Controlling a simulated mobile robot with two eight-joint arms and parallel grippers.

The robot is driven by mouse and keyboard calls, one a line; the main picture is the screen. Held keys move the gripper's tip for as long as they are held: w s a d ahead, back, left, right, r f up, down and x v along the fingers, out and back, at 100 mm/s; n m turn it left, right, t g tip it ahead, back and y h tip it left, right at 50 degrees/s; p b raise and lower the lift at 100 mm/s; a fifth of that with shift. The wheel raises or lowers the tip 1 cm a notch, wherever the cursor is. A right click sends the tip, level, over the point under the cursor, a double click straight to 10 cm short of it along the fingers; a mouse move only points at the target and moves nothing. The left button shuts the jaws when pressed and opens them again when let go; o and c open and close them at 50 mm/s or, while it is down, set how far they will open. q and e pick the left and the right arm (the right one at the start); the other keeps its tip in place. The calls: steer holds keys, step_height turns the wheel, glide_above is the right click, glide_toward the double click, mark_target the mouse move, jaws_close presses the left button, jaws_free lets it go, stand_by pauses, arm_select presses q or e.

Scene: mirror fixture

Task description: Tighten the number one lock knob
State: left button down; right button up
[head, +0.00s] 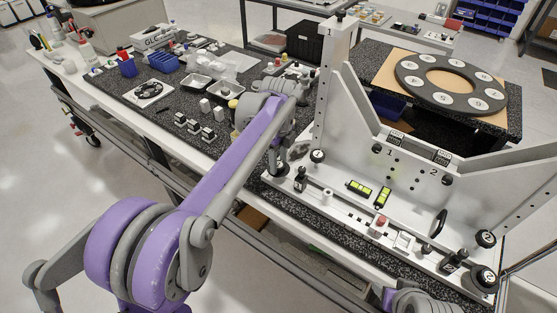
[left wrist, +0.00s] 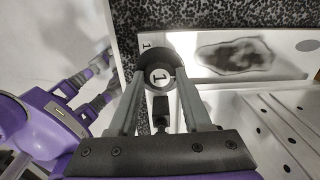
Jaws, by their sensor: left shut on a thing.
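The number one lock knob (left wrist: 158,76) is a round black knob with a white disc marked 1. It sits between the fingertips of my left gripper (left wrist: 159,72) in the left wrist view, with a finger against each side. In the head view my left gripper (head: 276,168) reaches down at the left end of the white mirror fixture (head: 345,205), and its wrist hides most of this knob. My right gripper is not in view; only part of my right arm shows at the bottom edge.
Another black knob marked 1 (head: 317,156) is close to the right of my left gripper. Two knobs marked 2 (head: 486,277) are at the fixture's right end. A tall white upright (head: 333,75) stands behind the gripper. A black ring (head: 450,83) lies on the back table.

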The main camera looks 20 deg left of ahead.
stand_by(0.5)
arm_select(q)
steer(key=shift+c, duration=1.7)
jaws_free()
step_height(320, 180, up, 11)
steer(key=shift+p, duration=0.4)
steer(key=shift+f, duration=0.1)
